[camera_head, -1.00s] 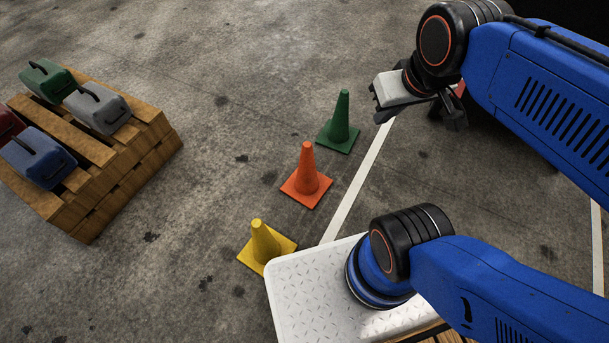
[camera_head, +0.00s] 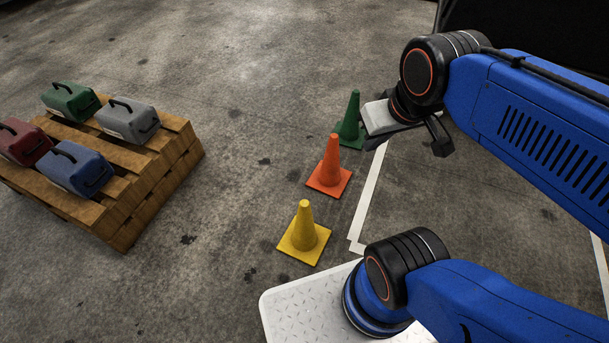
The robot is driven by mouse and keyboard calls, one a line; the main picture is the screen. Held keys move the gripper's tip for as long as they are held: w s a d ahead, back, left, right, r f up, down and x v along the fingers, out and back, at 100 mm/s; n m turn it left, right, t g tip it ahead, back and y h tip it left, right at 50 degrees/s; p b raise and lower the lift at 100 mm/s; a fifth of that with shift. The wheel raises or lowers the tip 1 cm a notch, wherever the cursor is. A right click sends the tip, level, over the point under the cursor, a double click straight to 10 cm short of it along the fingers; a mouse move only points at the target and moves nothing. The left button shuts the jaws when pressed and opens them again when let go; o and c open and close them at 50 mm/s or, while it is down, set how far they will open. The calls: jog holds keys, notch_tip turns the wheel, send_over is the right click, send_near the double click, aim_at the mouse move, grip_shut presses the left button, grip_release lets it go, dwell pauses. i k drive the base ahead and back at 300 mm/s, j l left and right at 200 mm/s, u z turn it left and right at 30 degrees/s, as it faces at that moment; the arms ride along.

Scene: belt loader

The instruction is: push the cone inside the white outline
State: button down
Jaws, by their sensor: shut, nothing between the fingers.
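Three cones stand upright in a row on the concrete floor: a yellow cone (camera_head: 304,230) nearest, an orange cone (camera_head: 331,167) in the middle and a green cone (camera_head: 351,122) farthest. All three are left of the white outline (camera_head: 367,205), outside it. The outline's left line and near corner show; my arm hides much of the rest. My gripper (camera_head: 405,145) hangs at the upper right, overlapping the green cone's right edge in the picture. I cannot tell whether it touches that cone. My gripper is shut and holds nothing.
A wooden pallet (camera_head: 150,205) at left carries several toolboxes: green (camera_head: 70,100), grey (camera_head: 128,122), red (camera_head: 22,142) and blue (camera_head: 75,167). A dark object (camera_head: 530,30) stands at the upper right. Floor between pallet and cones is clear.

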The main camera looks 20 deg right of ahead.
aim_at(329, 178)
jog(key=j+z, duration=0.15)
jog(key=j, duration=0.5)
jog(key=k+j+z, duration=0.15)
jog(key=j, duration=0.5)
jog(key=k+j+z, duration=0.15)
jog(key=j, duration=0.5)
jog(key=i+j+z, duration=0.1)
jog(key=i+j, duration=0.2)
jog(key=i+j+z, duration=0.1)
jog(key=i+j, duration=0.15)
jog(key=j, duration=0.2)
jog(key=i+j+z, duration=0.1)
jog(key=i+j, duration=0.15)
jog(key=j, duration=0.15)
jog(key=i+j+z, duration=0.1)
jog(key=i+j, duration=0.15)
jog(key=j, duration=0.15)
jog(key=i+j, duration=0.15)
jog(key=i, duration=0.15)
jog(key=i+j, duration=0.15)
jog(key=i, duration=0.15)
jog(key=z, duration=0.05)
